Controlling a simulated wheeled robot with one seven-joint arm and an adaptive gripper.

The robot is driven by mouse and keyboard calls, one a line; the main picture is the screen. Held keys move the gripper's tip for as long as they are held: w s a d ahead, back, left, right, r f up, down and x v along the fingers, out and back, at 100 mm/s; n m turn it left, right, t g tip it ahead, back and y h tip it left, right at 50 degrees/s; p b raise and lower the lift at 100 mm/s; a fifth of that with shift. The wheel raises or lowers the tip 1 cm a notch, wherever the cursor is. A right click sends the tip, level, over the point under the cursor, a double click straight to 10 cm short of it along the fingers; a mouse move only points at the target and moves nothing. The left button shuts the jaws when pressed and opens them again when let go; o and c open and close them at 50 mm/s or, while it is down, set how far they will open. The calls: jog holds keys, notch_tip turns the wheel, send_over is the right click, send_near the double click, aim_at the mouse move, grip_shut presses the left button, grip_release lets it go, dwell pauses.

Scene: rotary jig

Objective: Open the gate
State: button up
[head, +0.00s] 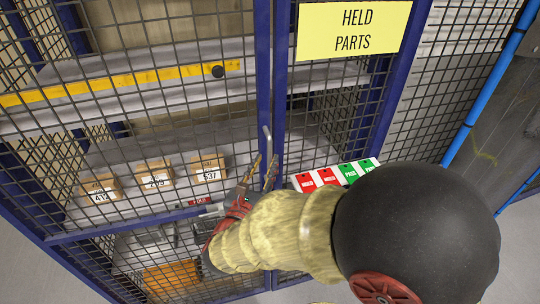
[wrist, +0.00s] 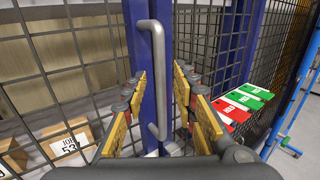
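The gate is a wire-mesh cage front with blue frame posts (head: 264,70). Its grey vertical bar handle (head: 267,145) is fixed to the blue post, and it also shows in the wrist view (wrist: 158,80). My gripper (head: 264,172) is at the lower part of the handle. In the wrist view my gripper (wrist: 157,92) has its yellow-padded fingers spread apart, one on each side of the handle. There is a gap between each finger and the bar.
A yellow "HELD PARTS" sign (head: 352,30) hangs on the mesh at upper right. Behind the mesh, cardboard boxes (head: 155,175) stand on a shelf. Red and green tags (head: 335,175) lie right of the handle. A blue pole (head: 480,100) stands further right.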

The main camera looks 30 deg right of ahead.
aim_at(269, 157)
jog(key=shift+x, duration=2)
jog(key=c, duration=0.3)
jog(key=c, duration=0.4)
grip_shut()
